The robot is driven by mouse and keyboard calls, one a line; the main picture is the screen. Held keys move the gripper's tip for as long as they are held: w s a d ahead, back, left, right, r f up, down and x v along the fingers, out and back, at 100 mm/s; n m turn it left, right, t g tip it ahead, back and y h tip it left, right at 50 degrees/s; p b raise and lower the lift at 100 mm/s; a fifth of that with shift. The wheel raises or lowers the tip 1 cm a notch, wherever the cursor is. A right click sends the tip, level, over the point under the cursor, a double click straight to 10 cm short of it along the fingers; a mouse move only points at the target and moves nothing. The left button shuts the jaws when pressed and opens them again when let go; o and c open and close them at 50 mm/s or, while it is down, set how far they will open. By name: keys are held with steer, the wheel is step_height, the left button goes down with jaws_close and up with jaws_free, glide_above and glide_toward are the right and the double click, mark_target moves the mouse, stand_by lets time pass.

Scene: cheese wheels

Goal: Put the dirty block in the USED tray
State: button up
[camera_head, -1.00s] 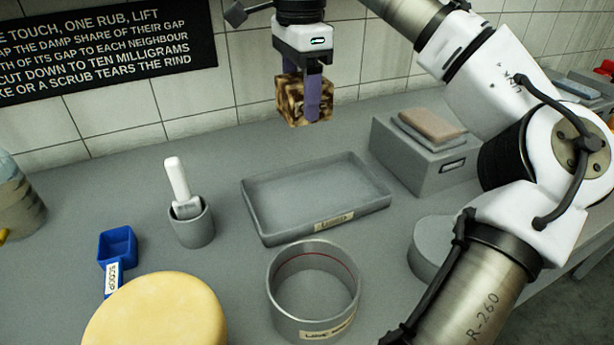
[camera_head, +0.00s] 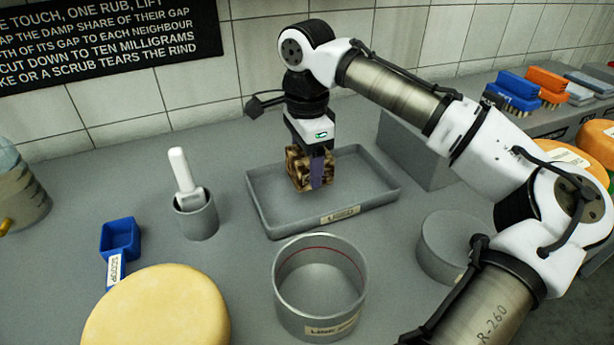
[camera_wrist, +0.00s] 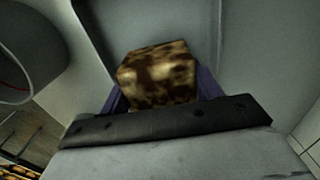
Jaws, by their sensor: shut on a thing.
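The dirty block (camera_head: 300,170) is tan with dark brown blotches. My gripper (camera_head: 318,168) is shut on it, with the purple fingers on its sides. I cannot tell for sure whether the block touches the tray floor. In the wrist view the block (camera_wrist: 158,75) sits between the fingers, with grey tray surfaces behind it.
A round grey container (camera_head: 318,290) with a red line inside stands in front of the tray. A grey cup (camera_head: 197,218) with a white-handled tool, a blue scoop (camera_head: 120,240) and a yellow cheese wheel (camera_head: 157,310) are at left. A grey box (camera_head: 415,150) stands behind right.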

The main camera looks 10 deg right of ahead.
mark_target(307, 179)
steer(key=shift+f, duration=2)
steer(key=o, duration=1)
steer(key=shift+f, duration=0.15)
steer(key=shift+o, duration=0.2)
step_height(307, 179, up, 12)
steer(key=shift+r, duration=0.15)
